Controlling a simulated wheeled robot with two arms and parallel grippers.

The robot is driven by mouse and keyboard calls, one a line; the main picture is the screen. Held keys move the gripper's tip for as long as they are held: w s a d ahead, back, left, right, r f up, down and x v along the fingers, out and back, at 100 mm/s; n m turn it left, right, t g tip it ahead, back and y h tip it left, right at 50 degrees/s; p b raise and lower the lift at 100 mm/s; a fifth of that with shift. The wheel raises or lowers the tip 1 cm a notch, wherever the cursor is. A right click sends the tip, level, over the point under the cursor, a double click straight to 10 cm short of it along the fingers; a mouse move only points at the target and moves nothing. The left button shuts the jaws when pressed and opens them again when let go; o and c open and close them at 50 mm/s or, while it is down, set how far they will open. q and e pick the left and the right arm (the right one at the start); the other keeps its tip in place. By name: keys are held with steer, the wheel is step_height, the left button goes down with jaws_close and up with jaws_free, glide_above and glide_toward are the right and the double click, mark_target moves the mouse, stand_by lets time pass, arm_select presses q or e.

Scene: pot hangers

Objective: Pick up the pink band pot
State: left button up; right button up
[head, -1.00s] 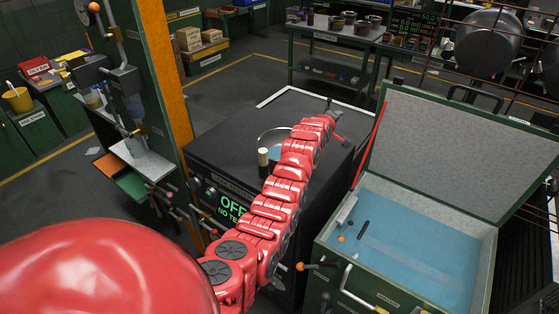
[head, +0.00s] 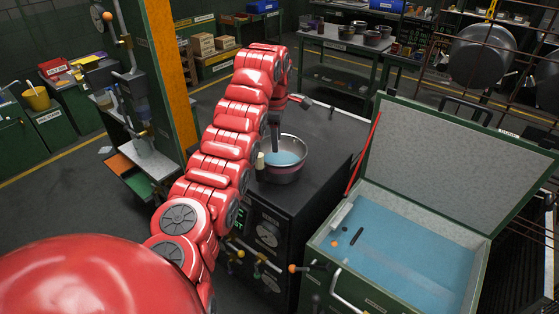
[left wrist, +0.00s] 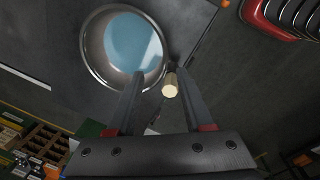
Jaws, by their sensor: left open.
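The pink band pot (head: 285,175) stands upright on the black stove top (head: 318,135) in the head view. It is a steel pot with a pinkish band round its side and blue inside. Its short cream handle (head: 260,161) points to the left. My left gripper (head: 274,148) is over the pot's near-left rim, pointing down, open and empty. In the left wrist view the pot (left wrist: 97,50) lies beyond the fingers. The handle's end (left wrist: 170,88) shows between the two fingers there; whether it is level with them I cannot tell. My right gripper is out of view.
An open green chest (head: 480,235) with a raised lid stands to the right of the stove. A green and orange post (head: 160,70) rises on the left. Large pans (head: 480,55) hang at the upper right. A table (head: 345,43) with several pots is behind.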

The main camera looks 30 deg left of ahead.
mark_target(276, 165)
arm_select(q)
steer(key=f, duration=0.2)
steer(key=f+p, duration=0.1)
steer(key=f, duration=0.2)
steer(key=w+f, duration=0.1)
steer(key=f, duration=0.1)
steer(key=shift+a+f+p, duration=0.25)
steer(key=shift+f+p, duration=0.05)
steer(key=shift+f, duration=0.05)
steer(key=shift+s+f+p, duration=0.15)
steer(key=shift+f+p, duration=0.05)
steer(key=shift+p, duration=0.1)
step_height(276, 165, down, 4)
steer(key=p, duration=0.3)
steer(key=shift+f, duration=0.15)
steer(key=shift+a+f, duration=0.1)
steer(key=shift+f, duration=0.25)
jaws_close()
steer(key=shift+r, duration=0.1)
